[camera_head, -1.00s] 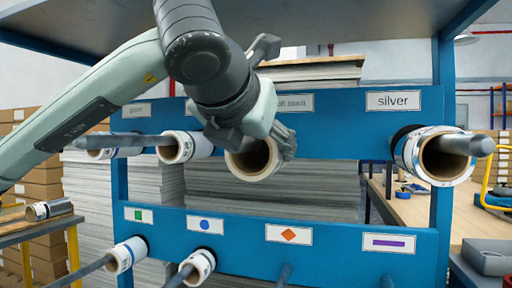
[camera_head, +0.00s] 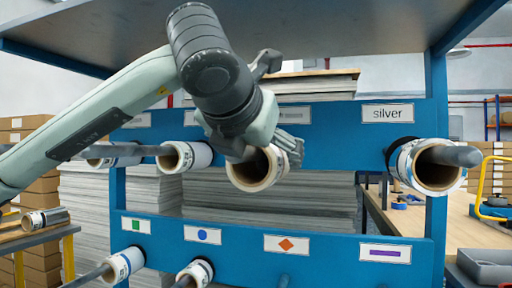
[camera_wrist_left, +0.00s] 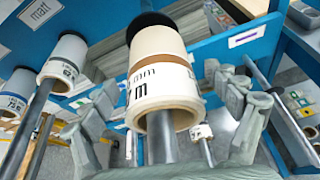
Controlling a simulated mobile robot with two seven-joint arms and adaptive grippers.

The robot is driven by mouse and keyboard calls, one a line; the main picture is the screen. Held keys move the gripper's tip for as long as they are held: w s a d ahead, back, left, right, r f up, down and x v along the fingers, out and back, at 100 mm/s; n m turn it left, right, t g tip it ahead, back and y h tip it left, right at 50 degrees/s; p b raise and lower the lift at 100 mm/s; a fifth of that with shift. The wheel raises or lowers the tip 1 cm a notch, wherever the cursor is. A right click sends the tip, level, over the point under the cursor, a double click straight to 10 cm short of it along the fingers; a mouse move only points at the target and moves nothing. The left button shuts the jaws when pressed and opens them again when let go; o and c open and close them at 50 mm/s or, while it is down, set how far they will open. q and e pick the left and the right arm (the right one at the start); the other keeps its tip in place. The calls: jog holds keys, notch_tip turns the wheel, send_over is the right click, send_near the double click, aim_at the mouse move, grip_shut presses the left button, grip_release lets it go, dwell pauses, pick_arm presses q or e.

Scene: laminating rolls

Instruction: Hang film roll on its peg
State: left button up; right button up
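A white film roll (camera_wrist_left: 165,72) with a tan core sits around a grey peg (camera_wrist_left: 163,140) in the left wrist view. Its far end is near a black collar at the blue rack. The same film roll (camera_head: 246,174) shows in the head view, below my left gripper, which hides its upper part. My left gripper (camera_wrist_left: 165,82) is open, one finger on each side of the roll, with narrow gaps that look clear of it. In the head view the left gripper (camera_head: 280,110) hides most of that peg. My right gripper is not in view.
Other rolls hang on neighbouring pegs, including a left roll (camera_head: 196,156) and the silver-label roll (camera_head: 406,168). Grey pegs stick out towards me. A lower row has more pegs and rolls (camera_head: 123,262). The rack's top shelf (camera_head: 300,35) is close above my arm.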

aim_at(249, 148)
pick_arm(q)
jog(key=shift+w+a, duration=0.15)
jog(key=shift+w, duration=0.4)
jog(key=shift+s+r, duration=0.3)
jog(key=shift+s, duration=0.6)
jog(key=v, duration=0.5)
jog(key=shift+v, duration=0.8)
jog(key=shift+f, duration=0.1)
